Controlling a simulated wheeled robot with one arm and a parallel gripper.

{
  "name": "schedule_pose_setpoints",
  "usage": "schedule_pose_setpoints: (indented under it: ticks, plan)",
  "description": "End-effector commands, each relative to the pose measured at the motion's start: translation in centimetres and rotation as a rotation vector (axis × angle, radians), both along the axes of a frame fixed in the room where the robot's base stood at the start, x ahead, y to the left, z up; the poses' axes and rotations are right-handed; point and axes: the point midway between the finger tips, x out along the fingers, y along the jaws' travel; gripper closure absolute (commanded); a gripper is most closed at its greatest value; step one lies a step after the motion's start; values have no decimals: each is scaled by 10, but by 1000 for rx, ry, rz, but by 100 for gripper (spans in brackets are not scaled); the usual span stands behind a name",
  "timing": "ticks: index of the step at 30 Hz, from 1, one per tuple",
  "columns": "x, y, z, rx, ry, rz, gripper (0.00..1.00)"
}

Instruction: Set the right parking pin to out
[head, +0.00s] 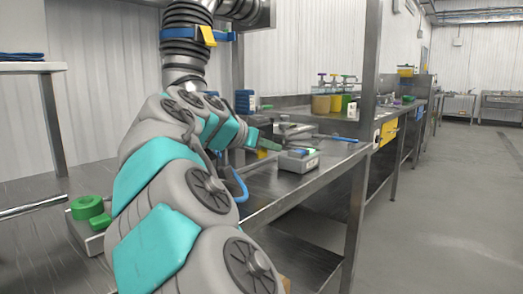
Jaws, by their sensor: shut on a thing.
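My arm reaches from the front centre toward the steel bench at the right. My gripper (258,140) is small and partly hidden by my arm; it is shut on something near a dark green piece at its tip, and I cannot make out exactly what. Just right of it a small grey box (299,162) with a green part on top sits on the bench edge; this may be the right parking pin's block, but I cannot tell whether the pin is in or out. A similar grey box with a larger green knob (90,208) stands at the left.
A blue curved handle (239,185) hangs near the bench edge behind my arm. A grey hose with a blue band and yellow tab (208,36) hangs above. A steel post (367,90) rises right of the grey box. Jars (322,103) stand farther back. The floor at right is clear.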

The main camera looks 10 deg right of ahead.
Motion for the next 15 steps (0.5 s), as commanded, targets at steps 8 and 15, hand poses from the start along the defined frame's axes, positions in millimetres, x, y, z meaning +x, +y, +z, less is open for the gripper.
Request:
schedule_pose_setpoints:
  ticks: [8,15]
  plan:
    - [-7,-6,0,0,0,-2,100]
    - [-8,-6,0,1,1,-3,72]
